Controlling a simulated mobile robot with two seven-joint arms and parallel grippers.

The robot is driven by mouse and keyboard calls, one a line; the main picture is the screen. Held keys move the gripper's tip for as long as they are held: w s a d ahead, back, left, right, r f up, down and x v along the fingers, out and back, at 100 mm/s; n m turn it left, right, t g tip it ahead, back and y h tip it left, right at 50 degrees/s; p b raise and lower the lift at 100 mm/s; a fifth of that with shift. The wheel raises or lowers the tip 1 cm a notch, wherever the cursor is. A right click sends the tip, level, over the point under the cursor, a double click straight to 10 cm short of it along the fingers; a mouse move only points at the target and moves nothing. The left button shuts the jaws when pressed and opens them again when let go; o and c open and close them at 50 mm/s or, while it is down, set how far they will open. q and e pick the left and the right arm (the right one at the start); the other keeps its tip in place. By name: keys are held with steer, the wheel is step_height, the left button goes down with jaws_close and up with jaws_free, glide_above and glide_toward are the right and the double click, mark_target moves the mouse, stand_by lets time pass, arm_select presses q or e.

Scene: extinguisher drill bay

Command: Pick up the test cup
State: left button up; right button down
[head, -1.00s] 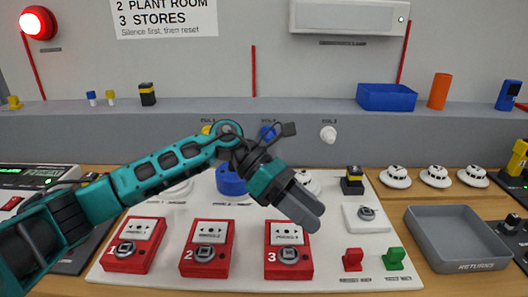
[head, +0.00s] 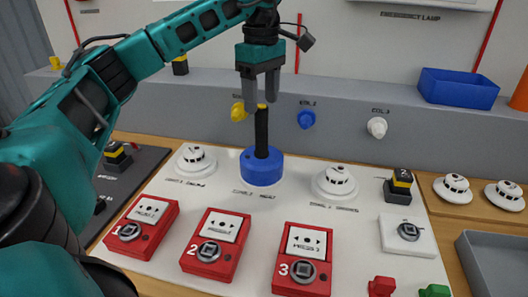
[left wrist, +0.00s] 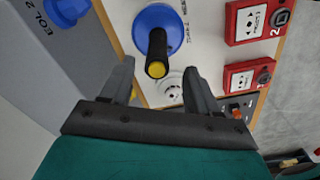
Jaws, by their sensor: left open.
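The test cup appears to be the blue cup (head: 262,168) with an upright black handle (head: 261,132) and a yellow tip. It stands on the white board between two white detectors. It also shows in the left wrist view (left wrist: 165,17), its handle pointing toward the camera. My left gripper (head: 261,98) is open and points down over the handle. Its fingertips are near the yellow tip, one on each side in the head view. Nothing is held, and I cannot tell if a finger touches the handle. My right gripper is not in view.
Three red call points (head: 218,240) line the board's front. White detectors (head: 335,183) stand close to the cup. Yellow, blue and white plugs sit on the grey ledge face behind. A blue bin (head: 458,90) is on the ledge; a grey tray (head: 490,262) lies at right.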

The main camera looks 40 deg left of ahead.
mark_target(261, 126)
arm_select(q)
step_height(261, 126, down, 3)
steer(key=shift+r, duration=0.1)
steer(key=f, duration=0.5)
steer(key=shift+w+a+f, duration=0.1)
steer(key=shift+a, duration=0.15)
jaws_close()
stand_by(0.5)
